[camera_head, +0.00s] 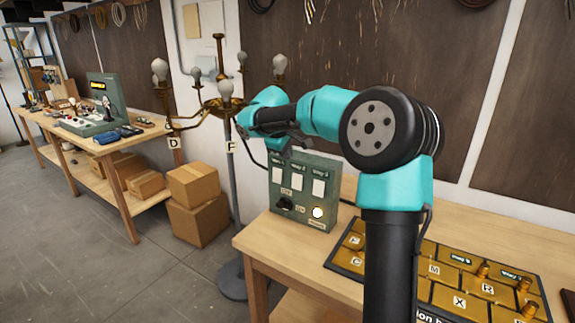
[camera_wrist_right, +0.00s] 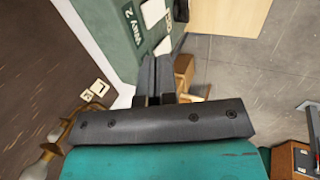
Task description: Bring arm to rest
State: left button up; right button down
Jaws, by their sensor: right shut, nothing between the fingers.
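My right arm rises at the lower middle of the head view and bends left. Its gripper (camera_head: 277,157) is small and partly hidden there, just above the left part of the green switch box (camera_head: 305,183). In the right wrist view the gripper (camera_wrist_right: 157,82) shows its two dark fingers together, with nothing between them. I cannot tell whether the fingers touch the box. My left gripper is not in view.
A brass chandelier (camera_head: 218,104) with bulbs stands on a pole left of my arm. The wooden bench (camera_head: 268,238) carries the box and a labelled tray (camera_head: 345,262) at right. Cardboard boxes (camera_head: 197,217) and another bench (camera_head: 90,147) are at left.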

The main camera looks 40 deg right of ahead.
jog(key=shift+a+r, duration=0.1)
jog(key=shift+r, duration=0.4)
jog(key=w+a+f+y, duration=0.1)
jog(key=a+f+y, duration=0.1)
jog(key=a+f, duration=0.65)
jog(key=a+f+y, duration=0.2)
jog(key=a+f, duration=0.2)
jog(key=f, duration=0.9)
jog(key=w+a+f+y, duration=0.1)
jog(key=a+f+y, duration=0.1)
jog(key=a+f, duration=0.6)
jog(key=s+a+f+m+y, duration=0.1)
jog(key=s+a+f, duration=0.35)
jog(key=f, duration=0.35)
jog(key=s+a+f+m+y, duration=0.1)
jog(key=s+a+f, duration=0.3)
jog(key=f, duration=0.5)
jog(key=s+a+f+m, duration=0.1)
jog(key=s+a+f, duration=0.1)
jog(key=s, duration=0.5)
jog(key=s+a+f+m, duration=0.1)
jog(key=s+a+f, duration=0.1)
jog(key=s+f, duration=0.2)
jog(key=s, duration=0.2)
jog(key=shift+s+f+m+y, duration=0.2)
jog(key=shift+s+m+y, duration=0.1)
jog(key=shift+s, duration=0.1)
jog(key=shift+w, duration=0.1)
